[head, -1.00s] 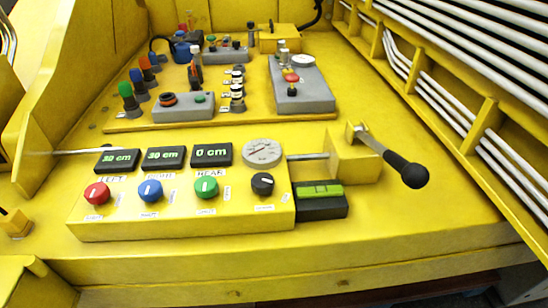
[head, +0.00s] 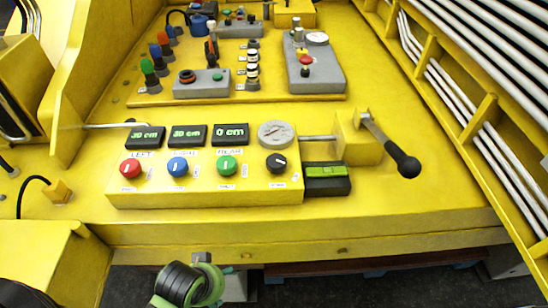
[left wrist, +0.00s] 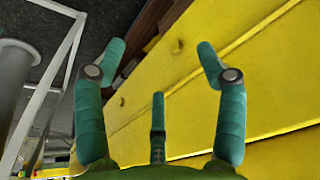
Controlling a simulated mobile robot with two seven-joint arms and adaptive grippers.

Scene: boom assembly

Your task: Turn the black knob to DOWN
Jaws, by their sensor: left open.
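The black knob (head: 276,163) is at the right end of the knob row on the yellow control box (head: 215,190), below the round gauge (head: 276,133). Its pointer direction and the small label under it are too small to read. My left gripper (head: 212,272) is at the bottom of the head view, in front of the panel's front edge, below and left of the black knob and well apart from it. In the left wrist view its teal fingers (left wrist: 160,60) are spread and empty, facing the plain yellow front; the knob is not seen there. My right gripper is not in view.
A red knob (head: 130,168), blue knob (head: 177,167) and green knob (head: 227,165) stand left of the black one. Three displays (head: 187,136) sit behind them. A black-handled lever (head: 403,162) and a green-topped black block (head: 327,179) are on the right.

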